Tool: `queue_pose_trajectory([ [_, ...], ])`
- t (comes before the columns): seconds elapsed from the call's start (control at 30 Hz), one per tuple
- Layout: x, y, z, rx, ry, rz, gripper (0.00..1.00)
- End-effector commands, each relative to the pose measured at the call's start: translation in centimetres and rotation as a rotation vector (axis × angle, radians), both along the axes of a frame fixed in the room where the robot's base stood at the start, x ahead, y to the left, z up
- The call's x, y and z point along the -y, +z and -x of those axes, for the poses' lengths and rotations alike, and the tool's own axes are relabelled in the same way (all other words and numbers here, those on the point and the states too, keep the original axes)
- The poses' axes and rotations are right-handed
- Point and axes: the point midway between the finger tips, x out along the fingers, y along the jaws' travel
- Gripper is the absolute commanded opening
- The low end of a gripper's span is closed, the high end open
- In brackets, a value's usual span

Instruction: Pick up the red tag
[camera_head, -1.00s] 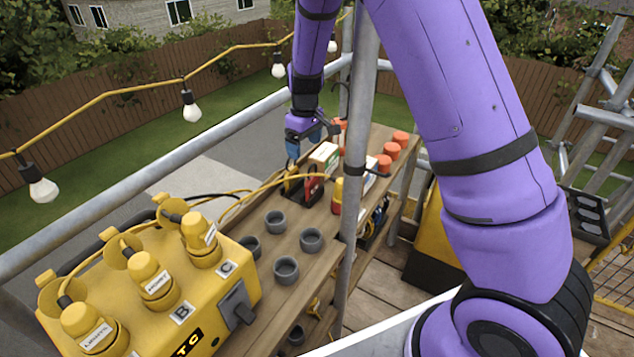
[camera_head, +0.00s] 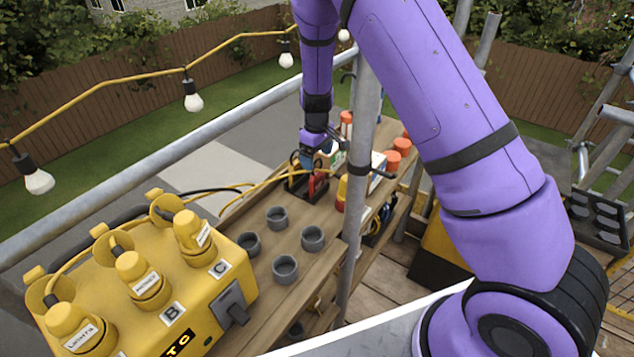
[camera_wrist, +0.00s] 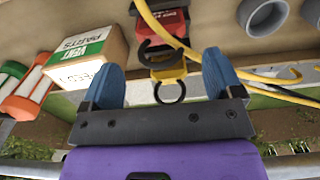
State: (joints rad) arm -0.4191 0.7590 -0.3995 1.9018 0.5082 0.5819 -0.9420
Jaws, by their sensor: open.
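The red tag (camera_wrist: 172,22) shows at the top of the wrist view, with a black ring at its lower end and pale lettering. In the head view the red tag (camera_head: 318,184) is on the wooden shelf, partly hidden by my gripper. A yellow tag (camera_wrist: 168,72) with a black ring sits beside it, nearer my gripper. My gripper (camera_wrist: 166,76) is open and empty, its blue fingers on either side of the yellow tag in the picture. The red tag lies beyond the fingertips. In the head view my gripper (camera_head: 313,158) is just above the tags.
A white, green and brown box (camera_wrist: 90,58) is left of the fingers in the wrist view. A yellow cable (camera_wrist: 200,66) runs close by the right finger. Grey cups (camera_head: 285,268), a yellow power box (camera_head: 150,300) and a scaffold pole (camera_head: 360,170) are nearby.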

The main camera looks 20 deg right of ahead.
Motion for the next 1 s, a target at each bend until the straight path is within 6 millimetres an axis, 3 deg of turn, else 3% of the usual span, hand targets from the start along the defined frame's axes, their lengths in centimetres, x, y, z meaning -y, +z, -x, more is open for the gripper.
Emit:
queue_pose_trajectory([
  [0.3,0.0,-4.2,0.0,-0.001,-0.001,0.000,0.86],
  [0.63,0.0,-5.0,0.0,0.000,0.000,0.000,0.86],
  [0.67,0.0,-5.0,0.0,0.000,0.000,0.000,0.83],
  [0.93,0.0,-5.0,0.0,0.000,0.000,0.000,0.21],
  [1.0,0.0,-5.0,0.0,0.000,0.000,0.000,0.21],
])
